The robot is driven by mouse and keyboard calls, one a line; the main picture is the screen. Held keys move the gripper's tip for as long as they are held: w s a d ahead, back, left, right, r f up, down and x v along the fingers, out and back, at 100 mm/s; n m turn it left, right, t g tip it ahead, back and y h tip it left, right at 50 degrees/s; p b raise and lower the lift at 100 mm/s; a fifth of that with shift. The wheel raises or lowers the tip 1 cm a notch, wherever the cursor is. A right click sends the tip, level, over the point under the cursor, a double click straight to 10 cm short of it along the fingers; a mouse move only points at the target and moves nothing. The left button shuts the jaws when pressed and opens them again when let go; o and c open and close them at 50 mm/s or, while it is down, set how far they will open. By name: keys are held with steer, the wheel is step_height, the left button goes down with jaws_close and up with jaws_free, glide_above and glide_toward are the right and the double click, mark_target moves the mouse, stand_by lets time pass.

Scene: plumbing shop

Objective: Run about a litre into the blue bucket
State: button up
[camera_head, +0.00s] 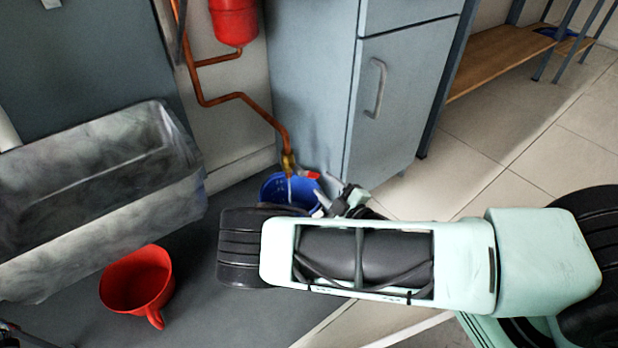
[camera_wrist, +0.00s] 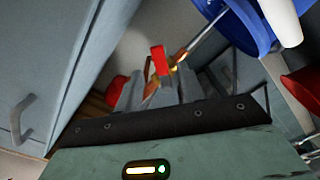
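The blue bucket (camera_head: 275,192) stands on the floor below a brass tap (camera_head: 289,163) with a red lever (camera_head: 311,174). A thin pale stream, looking like running water, runs from the spout into the bucket. The water level inside cannot be made out. My gripper (camera_head: 326,189) is right of the tap, its fingers apart close to the lever. In the wrist view the red lever (camera_wrist: 158,60) shows between the open fingers (camera_wrist: 160,88); whether a finger touches it is unclear. The blue bucket (camera_wrist: 232,25) is at the upper right there.
A red bucket (camera_head: 137,280) stands at the lower left, below a grey stone-like trough (camera_head: 100,190). A grey cabinet (camera_head: 395,100) stands close behind my gripper. A copper pipe (camera_head: 238,97) leads down to the tap. Tiled floor (camera_head: 500,150) is open to the right.

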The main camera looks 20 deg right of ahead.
mark_target(314, 177)
steer(key=b+x, duration=0.2)
steer(key=x, duration=0.4)
steer(key=shift+f, duration=0.15)
steer(key=shift+b+x, duration=0.35)
steer(key=shift+x, duration=0.45)
steer(key=shift+c, duration=0.3)
jaws_close()
